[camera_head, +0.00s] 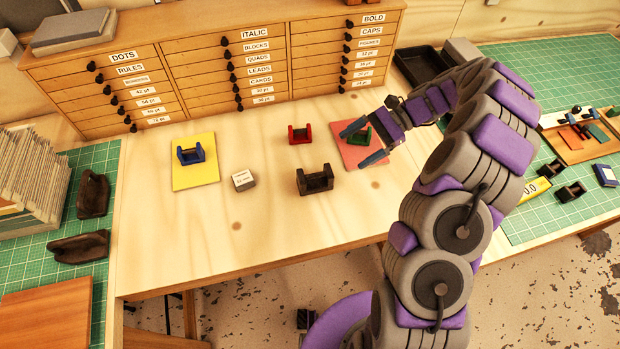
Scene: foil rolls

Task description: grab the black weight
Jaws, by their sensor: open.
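The black weight (314,182), a dark U-shaped block with two raised ends, sits upright on the bare wood of the table, right of the middle. My gripper (364,143) is open, its blue fingers pointing left, up and to the right of the black weight and apart from it. A green U-shaped block (359,137) on a pink sheet (354,156) shows between or behind the fingers. I cannot tell how high the gripper is above it. Nothing is seen held.
A red block (300,134) stands behind the black weight. A blue block (190,153) sits on a yellow sheet (196,177). Drawers (205,75) line the back. The table's front is clear.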

